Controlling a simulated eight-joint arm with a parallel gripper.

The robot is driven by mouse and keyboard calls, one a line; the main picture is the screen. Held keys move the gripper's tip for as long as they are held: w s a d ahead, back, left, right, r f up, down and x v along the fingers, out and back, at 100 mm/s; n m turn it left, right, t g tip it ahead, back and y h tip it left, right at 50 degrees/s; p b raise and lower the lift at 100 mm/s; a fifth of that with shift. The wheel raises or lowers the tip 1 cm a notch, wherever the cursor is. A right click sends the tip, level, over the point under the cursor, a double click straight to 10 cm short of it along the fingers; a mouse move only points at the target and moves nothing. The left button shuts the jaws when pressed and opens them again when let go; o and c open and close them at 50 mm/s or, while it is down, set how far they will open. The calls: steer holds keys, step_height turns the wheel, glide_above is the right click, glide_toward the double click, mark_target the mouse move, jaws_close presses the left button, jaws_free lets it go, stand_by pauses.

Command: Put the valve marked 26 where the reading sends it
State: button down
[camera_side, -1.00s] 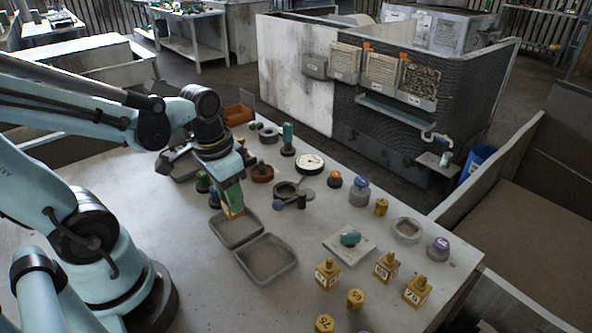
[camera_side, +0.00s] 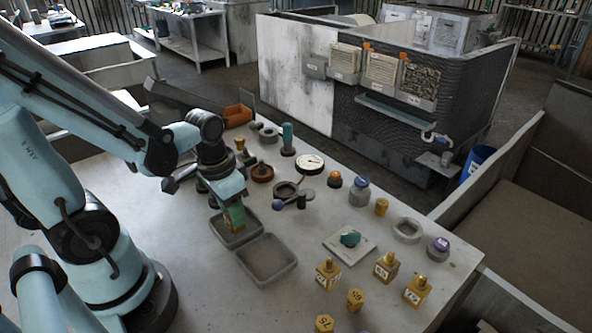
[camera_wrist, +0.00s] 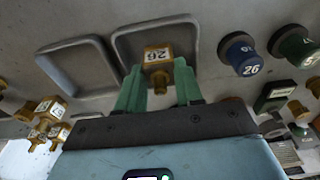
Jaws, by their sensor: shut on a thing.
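The brass valve marked 26 (camera_wrist: 157,55) is between the green fingertips of my gripper (camera_wrist: 160,85), which is shut on it. In the side view my gripper (camera_side: 234,213) points down into the left of two grey trays (camera_side: 217,231), with the valve low inside its rim. I cannot tell whether the valve touches the tray floor. The other tray (camera_side: 267,259) is empty. A round white dial gauge (camera_side: 309,162) lies on the bench; its reading is too small to make out.
Several other numbered brass valves (camera_side: 328,272) stand at the bench's front right. A blue-topped part marked 26 (camera_wrist: 241,54) and a green-topped part (camera_wrist: 293,44) stand beside the tray. A grey plate with a teal knob (camera_side: 350,240) lies right of the trays.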

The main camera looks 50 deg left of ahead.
mark_target(227, 217)
steer(key=shift+f, duration=0.1)
steer(key=c, duration=0.7)
jaws_free()
steer(key=shift+c, duration=0.2)
steer(key=shift+s+r, duration=0.7)
steer(key=shift+r, duration=5.3)
steer(key=w+d+f+t, duration=0.1)
steer(key=w+d+t, duration=0.4)
steer(key=w, duration=0.1)
steer(key=shift+w+t, duration=0.3)
steer(key=shift+t, duration=0.1)
